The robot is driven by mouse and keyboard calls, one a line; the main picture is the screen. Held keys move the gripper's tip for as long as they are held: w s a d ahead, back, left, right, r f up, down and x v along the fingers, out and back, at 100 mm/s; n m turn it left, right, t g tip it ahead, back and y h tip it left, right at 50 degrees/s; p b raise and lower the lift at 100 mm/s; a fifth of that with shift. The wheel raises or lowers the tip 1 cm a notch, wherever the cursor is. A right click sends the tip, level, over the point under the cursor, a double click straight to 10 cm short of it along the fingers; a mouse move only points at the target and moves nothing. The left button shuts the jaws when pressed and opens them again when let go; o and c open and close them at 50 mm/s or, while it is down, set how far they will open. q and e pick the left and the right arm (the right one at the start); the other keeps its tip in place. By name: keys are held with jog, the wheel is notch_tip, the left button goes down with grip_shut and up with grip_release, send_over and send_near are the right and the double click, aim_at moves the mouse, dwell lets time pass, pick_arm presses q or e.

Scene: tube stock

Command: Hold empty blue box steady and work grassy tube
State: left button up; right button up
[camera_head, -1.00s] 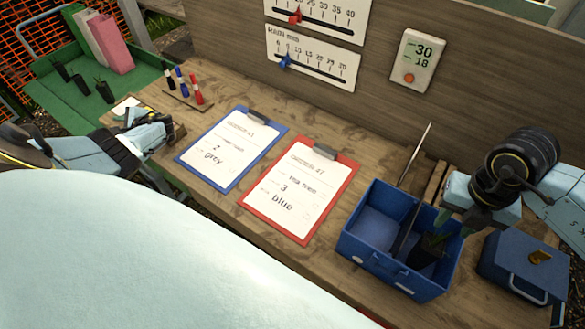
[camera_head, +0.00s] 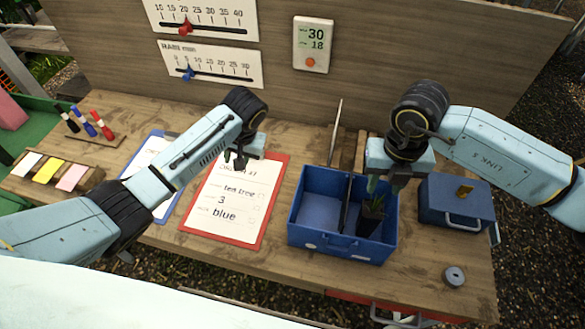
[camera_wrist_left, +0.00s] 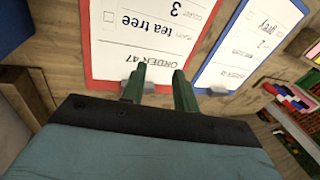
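The blue box (camera_head: 308,236) stands on the bench, split by a dark divider. Its left compartment is empty. A black tube (camera_head: 369,222) with thin grassy leaves stands in its right compartment, leaning slightly. My right gripper (camera_head: 383,186) is over the box's back right part, just above the leaves; its fingers look apart, with the tube below them. My left gripper (camera_head: 240,160) is over the upper part of the red clipboard (camera_head: 258,229), left of the box. In the left wrist view its fingers (camera_wrist_left: 158,86) are apart with nothing between them.
A closed blue case (camera_head: 455,196) stands right of the box. The blue-edged clipboard (camera_head: 153,155) is partly hidden by my left arm. Marker pens (camera_head: 88,125) and coloured cards (camera_head: 47,170) are at the left. A thin stick (camera_head: 335,130) rises behind the box.

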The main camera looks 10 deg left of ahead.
pick_arm(q)
jog(key=s+d+r+h, duration=0.2)
jog(key=d+r, duration=0.2)
jog(key=d, duration=0.5)
notch_tip(320, 180, up, 4)
jog(key=f+h, duration=0.1)
send_over(296, 203)
jog(key=w, duration=0.1)
jog(key=shift+w+a+r+m+g, duration=0.1)
jog(key=shift+a+r+m+g, duration=0.1)
jog(key=shift+r+m+g, duration=0.15)
jog(key=shift+d+f, duration=0.15)
jog(key=shift+f, duration=0.05)
notch_tip(296, 203, down, 13)
